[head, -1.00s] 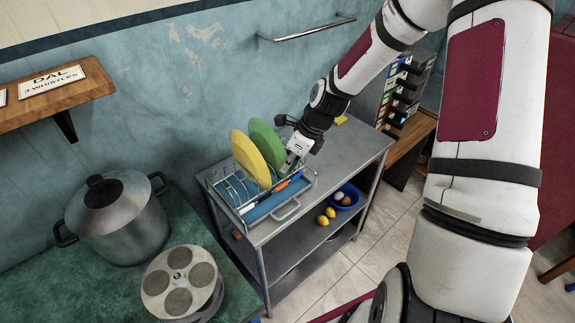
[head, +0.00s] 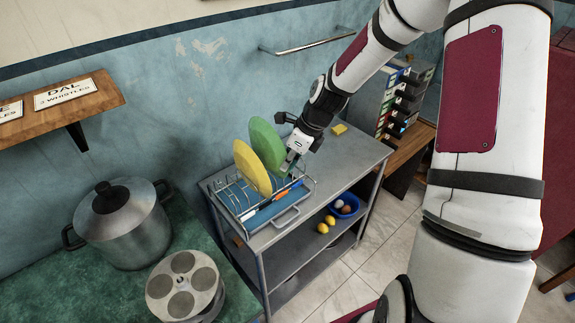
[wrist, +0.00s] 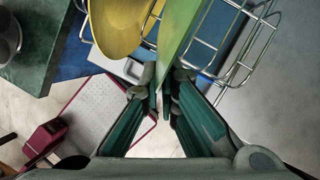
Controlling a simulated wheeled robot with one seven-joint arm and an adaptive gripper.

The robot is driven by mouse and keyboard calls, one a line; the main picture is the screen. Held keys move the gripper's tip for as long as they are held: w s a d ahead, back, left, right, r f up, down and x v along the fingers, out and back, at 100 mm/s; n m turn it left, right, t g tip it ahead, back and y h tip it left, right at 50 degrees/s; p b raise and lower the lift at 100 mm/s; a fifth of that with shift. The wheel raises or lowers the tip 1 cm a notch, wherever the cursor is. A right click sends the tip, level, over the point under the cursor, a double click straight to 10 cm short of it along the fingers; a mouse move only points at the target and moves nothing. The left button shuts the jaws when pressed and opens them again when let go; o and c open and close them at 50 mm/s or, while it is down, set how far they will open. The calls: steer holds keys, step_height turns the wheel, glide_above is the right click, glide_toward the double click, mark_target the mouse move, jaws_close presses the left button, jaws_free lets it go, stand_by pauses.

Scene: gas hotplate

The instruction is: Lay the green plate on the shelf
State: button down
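The green plate (head: 266,141) stands on edge above the wire dish rack (head: 308,187), behind and right of the yellow plate. My gripper (head: 289,164) is at its right edge. In the wrist view the plate (wrist: 181,32) runs down between the fingertips (wrist: 163,84), which close on its rim from both sides. Whether its lower edge still touches the rack is hidden by the yellow plate. A wooden wall shelf (head: 97,103) is at the far left, bearing a sign marked DAL along its front.
The yellow plate (head: 251,167) stands in the rack, close to the green one. The rack is on a metal table (head: 352,160). A lidded pot (head: 130,235) and a round steel mould (head: 183,283) stand on the green counter at left. A wall rail (head: 305,45) is above.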

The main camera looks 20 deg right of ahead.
steer(key=shift+r+p, duration=1.15)
steer(key=shift+r, duration=2.55)
